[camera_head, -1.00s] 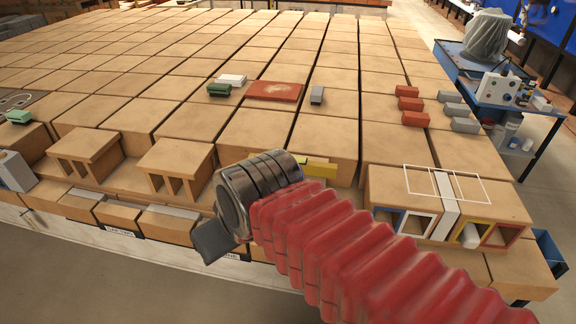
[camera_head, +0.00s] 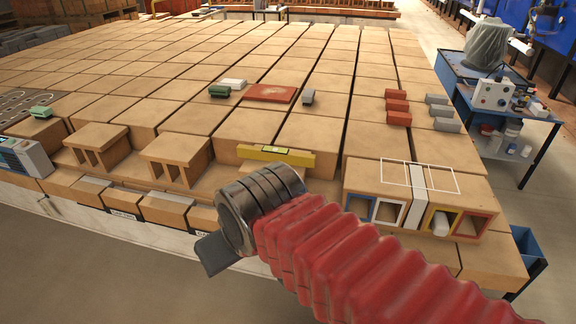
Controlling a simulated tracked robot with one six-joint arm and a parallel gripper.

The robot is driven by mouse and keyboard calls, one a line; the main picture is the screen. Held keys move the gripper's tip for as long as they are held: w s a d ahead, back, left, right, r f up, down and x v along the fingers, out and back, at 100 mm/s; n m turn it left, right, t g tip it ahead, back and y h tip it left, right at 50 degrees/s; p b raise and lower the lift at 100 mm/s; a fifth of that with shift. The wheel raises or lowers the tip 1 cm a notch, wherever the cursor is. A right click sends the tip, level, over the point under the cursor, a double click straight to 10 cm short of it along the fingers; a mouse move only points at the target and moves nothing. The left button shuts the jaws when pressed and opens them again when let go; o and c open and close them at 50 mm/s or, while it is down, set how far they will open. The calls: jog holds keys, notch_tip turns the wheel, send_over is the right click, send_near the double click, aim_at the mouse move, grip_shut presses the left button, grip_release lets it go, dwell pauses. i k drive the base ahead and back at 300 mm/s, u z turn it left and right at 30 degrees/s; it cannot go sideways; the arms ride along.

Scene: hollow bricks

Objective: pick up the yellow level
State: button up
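The yellow level (camera_head: 275,155) is a long yellow bar with a pale green-white patch near its middle. It lies left to right on the cardboard-coloured blocks, against the front of a raised block, and is in full view. My gripper (camera_head: 212,255) is in front of the level and lower in the picture, apart from it. It shows only as a dark flat piece below the metal end of my red-sleeved arm. Its fingers are mostly hidden, so I cannot tell whether it is open.
A box with coloured-framed openings (camera_head: 418,200) stands right of my arm. Two slotted brown blocks (camera_head: 177,155) stand left of the level. Red bricks (camera_head: 397,107), grey bricks (camera_head: 443,112), a red plate (camera_head: 270,93) and a green brick (camera_head: 219,91) lie farther back. A blue cart (camera_head: 500,105) stands right.

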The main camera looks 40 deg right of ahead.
aim_at(265, 153)
jog(key=k, duration=0.8)
jog(key=z, duration=0.45)
jog(key=i, duration=2.05)
jog(key=u, duration=0.45)
